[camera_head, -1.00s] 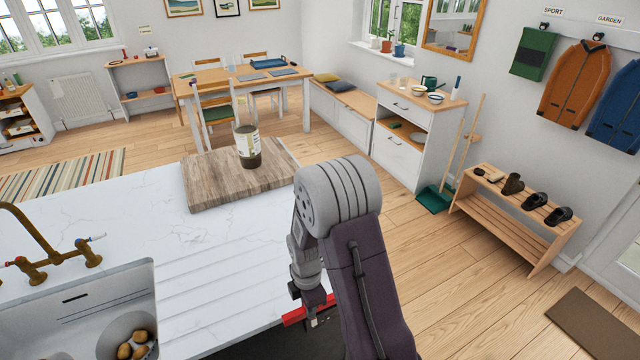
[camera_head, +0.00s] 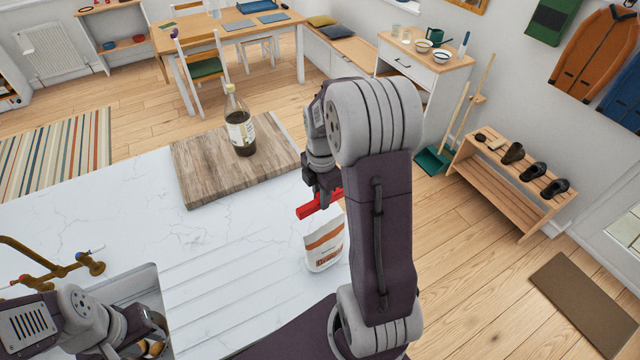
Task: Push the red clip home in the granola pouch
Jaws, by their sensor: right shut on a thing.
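The granola pouch (camera_head: 325,248) is white with orange bands and stands upright near the right edge of the white worktop. My right arm covers part of its right side. The red clip (camera_head: 309,208) lies across the top of the pouch in this view. I cannot tell whether it sits on the pouch's mouth or is held just above it. My right gripper (camera_head: 325,192) is shut on the clip, above the pouch. My left arm is at the lower left over the sink. Its gripper (camera_head: 150,338) is mostly hidden, and its fingers cannot be made out.
A wooden board (camera_head: 205,165) with a dark bottle (camera_head: 240,125) on it lies at the back of the worktop (camera_head: 110,205). A brass tap (camera_head: 50,265) stands at the left. The worktop between the sink and the pouch is clear.

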